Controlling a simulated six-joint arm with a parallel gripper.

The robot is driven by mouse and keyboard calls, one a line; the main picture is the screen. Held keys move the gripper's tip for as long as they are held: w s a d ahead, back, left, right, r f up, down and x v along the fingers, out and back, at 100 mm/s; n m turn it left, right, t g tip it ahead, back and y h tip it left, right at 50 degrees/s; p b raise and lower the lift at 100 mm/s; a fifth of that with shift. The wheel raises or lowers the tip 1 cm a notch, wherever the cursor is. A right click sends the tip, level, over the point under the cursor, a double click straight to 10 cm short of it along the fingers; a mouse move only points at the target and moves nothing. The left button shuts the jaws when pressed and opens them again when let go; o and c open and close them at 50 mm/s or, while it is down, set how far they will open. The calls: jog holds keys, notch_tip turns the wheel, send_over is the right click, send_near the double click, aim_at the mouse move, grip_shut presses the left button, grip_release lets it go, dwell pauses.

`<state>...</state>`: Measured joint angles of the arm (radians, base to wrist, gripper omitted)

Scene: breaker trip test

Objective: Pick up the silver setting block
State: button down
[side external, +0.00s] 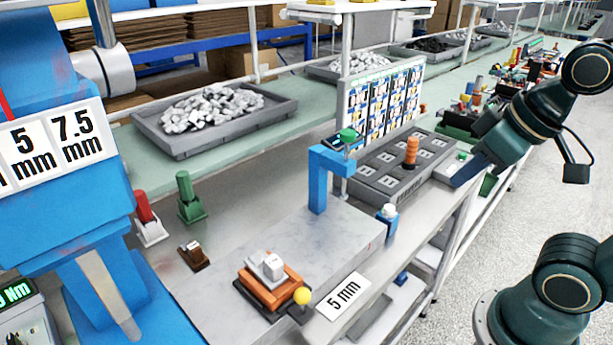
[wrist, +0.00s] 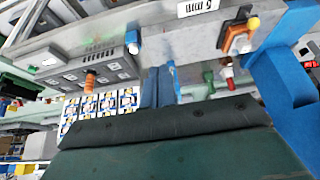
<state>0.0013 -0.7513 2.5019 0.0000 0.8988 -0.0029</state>
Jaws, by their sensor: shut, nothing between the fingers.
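A small pale grey, silver-looking block (side external: 268,266) sits on an orange fixture (side external: 262,291) at the front of the grey bench plate. I cannot tell for certain that it is the silver setting block. The fixture also shows at the upper right of the wrist view (wrist: 237,42). My gripper (side external: 468,170) is beside the right end of the slotted grey tray, well away from the fixture. In the wrist view my fingers (wrist: 158,87) are together with nothing between them.
A blue bracket with a green knob (side external: 318,180) stands between gripper and fixture. A small white-topped blue post (side external: 389,222) is near the bench edge. The slotted grey tray (side external: 375,182) holds an orange cylinder (side external: 411,152). A 5 mm card (side external: 343,296) lies beside the fixture.

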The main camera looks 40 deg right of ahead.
jog(key=c, duration=2.2)
grip_release()
jog(key=c, duration=1.5)
grip_release()
jog(key=n+g, duration=0.4)
jog(key=n, duration=1.4)
send_over(273, 262)
jog(key=s, duration=0.1)
jog(key=shift+s+a+f, duration=0.15)
jog(key=shift+s+f, duration=0.05)
jog(key=shift+f, duration=0.85)
jog(key=shift+f, duration=0.1)
jog(key=shift+w+f, duration=0.25)
jog(key=shift+f, duration=1.85)
jog(key=shift+w+f, duration=0.2)
jog(key=shift+f, duration=1.9)
